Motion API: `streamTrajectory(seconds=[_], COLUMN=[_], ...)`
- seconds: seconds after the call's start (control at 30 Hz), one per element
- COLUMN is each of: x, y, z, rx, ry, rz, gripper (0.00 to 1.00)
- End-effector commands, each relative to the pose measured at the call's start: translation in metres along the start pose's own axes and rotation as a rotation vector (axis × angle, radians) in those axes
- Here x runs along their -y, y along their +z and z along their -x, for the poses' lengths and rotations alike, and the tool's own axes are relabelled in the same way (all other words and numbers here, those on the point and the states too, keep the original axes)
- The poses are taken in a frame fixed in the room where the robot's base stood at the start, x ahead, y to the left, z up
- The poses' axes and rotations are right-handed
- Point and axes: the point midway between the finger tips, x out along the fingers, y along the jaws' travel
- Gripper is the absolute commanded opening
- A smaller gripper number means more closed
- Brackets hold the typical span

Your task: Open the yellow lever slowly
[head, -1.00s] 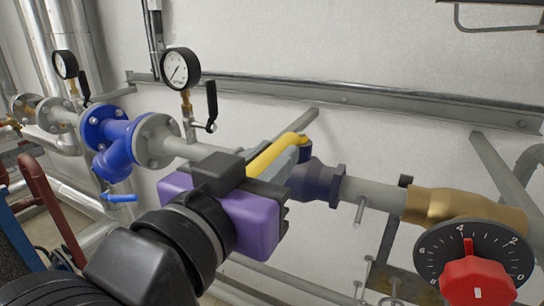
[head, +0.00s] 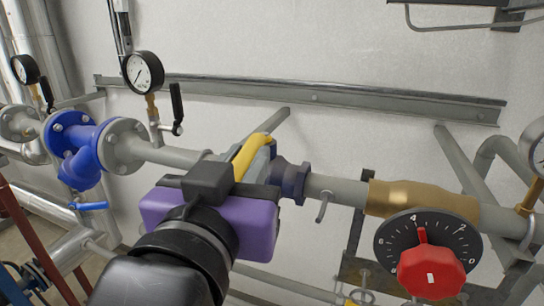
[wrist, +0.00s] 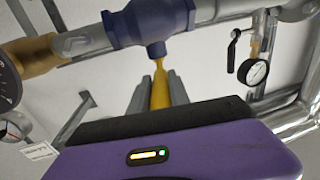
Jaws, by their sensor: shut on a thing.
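The yellow lever (head: 251,153) belongs to a dark blue valve (head: 290,180) on the grey horizontal pipe. In the head view the lever slants up and right, and its lower part is hidden behind my gripper. My gripper (head: 258,165), with a purple body and grey fingers, is shut on the lever. In the wrist view the lever (wrist: 160,88) runs from the valve (wrist: 150,24) down between the two fingers (wrist: 159,92). The finger ends lie on either side of it, short of the valve body.
A red knob on a black dial (head: 430,270) stands at the lower right, by a brass pipe section (head: 415,200). A blue strainer (head: 82,150) and a pressure gauge (head: 143,72) with a black handle are at the left. A wall rail (head: 310,97) runs behind.

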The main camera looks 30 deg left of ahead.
Motion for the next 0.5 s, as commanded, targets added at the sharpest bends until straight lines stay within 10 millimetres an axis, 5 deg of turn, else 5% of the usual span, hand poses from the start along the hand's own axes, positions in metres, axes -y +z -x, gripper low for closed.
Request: streamTrajectory(seconds=[0.27, 0.3, 0.4, 0.5], x=[0.0004, 0.0004, 0.0004, 0.0004], y=[-0.0003, -0.0002, -0.0002, -0.0001], z=[0.0004, 0.0004, 0.0004, 0.0003], rx=[-0.001, -0.001, -0.001, -0.001], ry=[-0.002, -0.002, -0.002, -0.002], rz=[0.000, 0.000, 0.000, 0.000], gripper=[0.00, 0.28, 0.45, 0.45])
